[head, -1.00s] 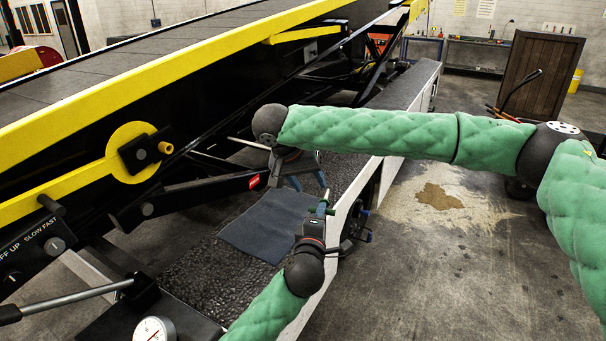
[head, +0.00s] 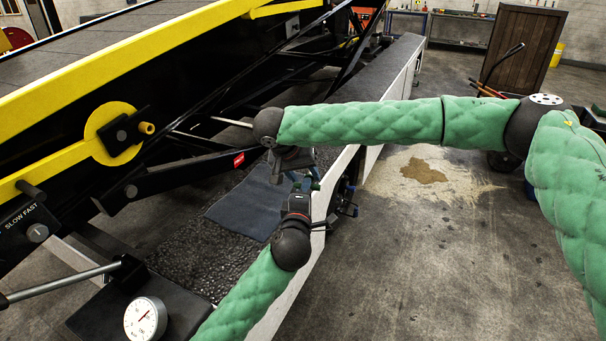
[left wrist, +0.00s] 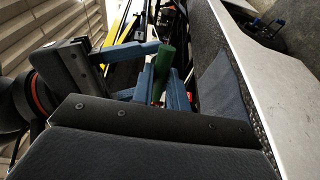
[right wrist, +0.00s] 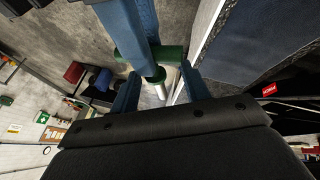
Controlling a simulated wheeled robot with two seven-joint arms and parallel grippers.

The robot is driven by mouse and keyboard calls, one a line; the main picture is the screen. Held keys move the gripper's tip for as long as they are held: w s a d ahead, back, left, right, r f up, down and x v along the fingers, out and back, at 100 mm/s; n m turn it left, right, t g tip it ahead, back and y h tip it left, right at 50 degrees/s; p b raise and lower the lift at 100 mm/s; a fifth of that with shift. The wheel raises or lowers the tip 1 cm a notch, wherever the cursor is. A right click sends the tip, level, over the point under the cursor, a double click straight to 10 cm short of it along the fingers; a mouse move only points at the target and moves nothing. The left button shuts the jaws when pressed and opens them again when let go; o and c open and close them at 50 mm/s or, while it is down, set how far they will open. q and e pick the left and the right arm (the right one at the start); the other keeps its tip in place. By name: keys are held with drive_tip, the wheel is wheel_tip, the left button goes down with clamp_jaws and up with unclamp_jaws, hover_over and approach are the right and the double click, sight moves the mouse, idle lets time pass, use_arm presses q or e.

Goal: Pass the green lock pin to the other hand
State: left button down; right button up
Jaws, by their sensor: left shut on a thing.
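The green lock pin (right wrist: 158,58) is T-shaped, with a green handle and a silver shaft in the right wrist view. It also shows as a green bar in the left wrist view (left wrist: 164,68). My left gripper (head: 303,184) is shut on the pin, its blue fingers against the green part. My right gripper (head: 297,174) is close above it, with its fingers spread on either side of the pin. In the right wrist view a gap shows between these fingers and the silver shaft. In the head view the grippers mostly hide the pin.
The belt loader's yellow-edged conveyor (head: 150,70) and black lift arms stand at the left. A blue-grey mat (head: 245,205) lies on the dark textured deck beneath the grippers. A white side rail (head: 300,265) borders the deck. A dial gauge (head: 145,319) sits at front left. Open floor lies to the right.

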clamp_jaws()
use_arm(q)
drive_tip(key=c, duration=1.4)
unclamp_jaws()
drive_tip(key=shift+o, duration=0.5)
drive_tip(key=shift+r, duration=0.1)
use_arm(e)
drive_tip(key=shift+f, duration=0.1)
